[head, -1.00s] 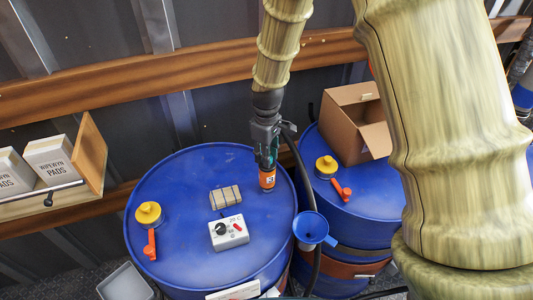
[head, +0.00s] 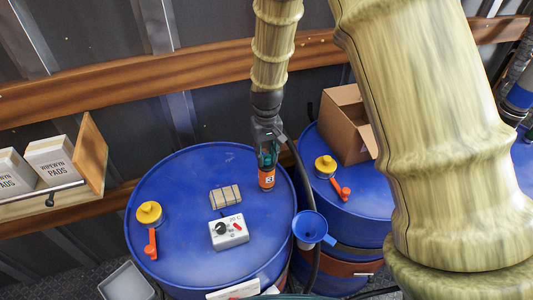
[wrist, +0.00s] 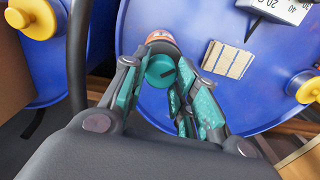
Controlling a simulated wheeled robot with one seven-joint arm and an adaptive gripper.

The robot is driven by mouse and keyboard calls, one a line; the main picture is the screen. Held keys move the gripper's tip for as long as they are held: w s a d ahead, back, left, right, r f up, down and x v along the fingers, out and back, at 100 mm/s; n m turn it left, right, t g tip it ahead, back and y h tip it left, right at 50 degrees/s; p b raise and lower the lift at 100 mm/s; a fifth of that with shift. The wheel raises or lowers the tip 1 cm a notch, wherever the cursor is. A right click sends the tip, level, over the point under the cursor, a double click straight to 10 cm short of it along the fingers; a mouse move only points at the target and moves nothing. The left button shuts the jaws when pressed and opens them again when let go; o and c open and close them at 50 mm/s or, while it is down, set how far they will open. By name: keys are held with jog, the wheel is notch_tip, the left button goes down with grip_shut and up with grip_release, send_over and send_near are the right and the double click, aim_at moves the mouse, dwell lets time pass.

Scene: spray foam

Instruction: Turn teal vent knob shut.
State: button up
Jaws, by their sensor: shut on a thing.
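The teal vent knob (wrist: 161,72) sits on top of an orange fitting (head: 267,179) near the right side of the left blue drum's lid. In the wrist view the knob's round top with a dark line across it shows between the fingers. My gripper (head: 267,157) points down over the fitting. In the wrist view my gripper (wrist: 165,85) is closed on the knob, with teal-padded fingers on either side. The fingers partly hide the knob in the head view.
The blue drum (head: 180,183) also bears a wooden block (head: 225,195), a white control box (head: 229,231) and a yellow cap (head: 149,213) with a red lever. A blue funnel (head: 311,227) and black hose stand close right. A cardboard box (head: 345,125) sits on the right drum.

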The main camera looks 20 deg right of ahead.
aim_at(267, 156)
jog(key=shift+m, duration=0.3)
dwell(0.4)
dwell(1.0)
jog(key=o, duration=1)
jog(key=shift+r, duration=0.15)
notch_tip(267, 156, up, 12)
jog(key=shift+f, duration=0.1)
